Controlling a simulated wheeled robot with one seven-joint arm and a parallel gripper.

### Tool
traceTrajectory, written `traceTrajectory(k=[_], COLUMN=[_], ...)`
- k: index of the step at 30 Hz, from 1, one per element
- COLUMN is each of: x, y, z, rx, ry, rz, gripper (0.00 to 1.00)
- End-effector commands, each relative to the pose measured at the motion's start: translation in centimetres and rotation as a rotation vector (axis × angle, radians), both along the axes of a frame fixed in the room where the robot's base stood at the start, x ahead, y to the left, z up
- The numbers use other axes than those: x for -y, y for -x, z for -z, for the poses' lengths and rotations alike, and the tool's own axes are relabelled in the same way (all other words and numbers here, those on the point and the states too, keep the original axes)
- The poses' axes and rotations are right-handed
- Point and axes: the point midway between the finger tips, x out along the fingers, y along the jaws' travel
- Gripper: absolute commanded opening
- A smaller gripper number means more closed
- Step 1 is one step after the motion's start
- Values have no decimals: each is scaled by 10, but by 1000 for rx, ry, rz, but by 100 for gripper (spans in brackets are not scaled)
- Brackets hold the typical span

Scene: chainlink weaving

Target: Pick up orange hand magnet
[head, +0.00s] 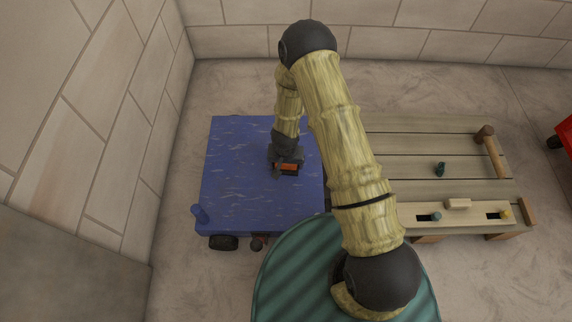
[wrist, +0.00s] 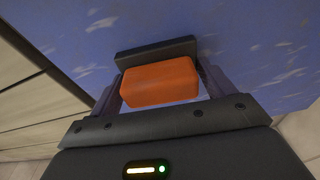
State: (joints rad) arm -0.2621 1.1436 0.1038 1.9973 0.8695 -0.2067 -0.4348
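The orange hand magnet (wrist: 160,82) is a rounded orange block between the fingers of my gripper (wrist: 163,72) in the wrist view. Its left side meets the left finger in the picture, and a narrow strip of blue shows between its right side and the right finger. A dark bar (wrist: 155,52) lies just beyond the block; I cannot tell what it belongs to. In the head view my gripper (head: 286,163) reaches down over the blue cart top (head: 235,170), with the orange magnet (head: 289,166) partly hidden at its tip. The fingers look open around it.
A wooden slatted bench (head: 410,145) stands right of the cart, with a small dark green item (head: 440,169) and a pale slotted board (head: 455,214) on it. Brick walls bound the left and back. A red object (head: 566,133) shows at the right edge. The left cart top is clear.

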Motion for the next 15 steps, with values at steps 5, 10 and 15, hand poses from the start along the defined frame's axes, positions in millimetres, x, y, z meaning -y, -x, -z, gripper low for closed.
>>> traceTrajectory(k=[5,10,15], x=[0,0,0], y=[0,0,0], z=[0,-1,-11], rx=[0,0,1], ry=[0,0,0], rz=[0,0,-1], gripper=[53,53,53])
